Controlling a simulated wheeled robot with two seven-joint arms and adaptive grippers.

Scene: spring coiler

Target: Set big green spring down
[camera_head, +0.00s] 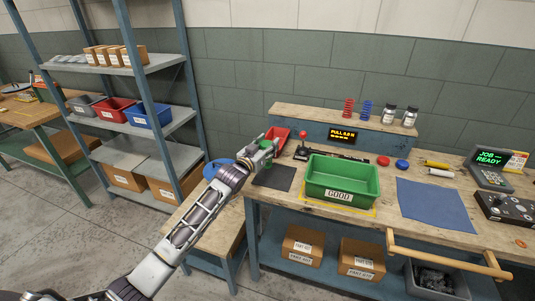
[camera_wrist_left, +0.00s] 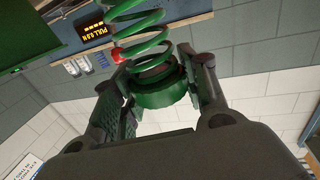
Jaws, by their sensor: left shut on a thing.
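My left gripper (camera_wrist_left: 165,95) is shut on the big green spring (camera_wrist_left: 140,30). In the left wrist view the spring's solid green end (camera_wrist_left: 160,93) sits between the two fingers, and its coils stretch away from the gripper. In the head view my left gripper (camera_head: 262,150) is at the workbench's left end, near the dark mat (camera_head: 273,178). There the spring is small and mostly hidden by the gripper. I cannot tell whether it touches anything. My right gripper is not in view.
A green bin (camera_head: 340,181) labelled GOOD stands on the workbench (camera_head: 440,212), right of the mat. A red bin (camera_head: 277,134) is behind the gripper. A blue mat (camera_head: 432,206) lies to the right. A red spring (camera_head: 348,108) and a blue spring (camera_head: 366,110) stand on the back ledge.

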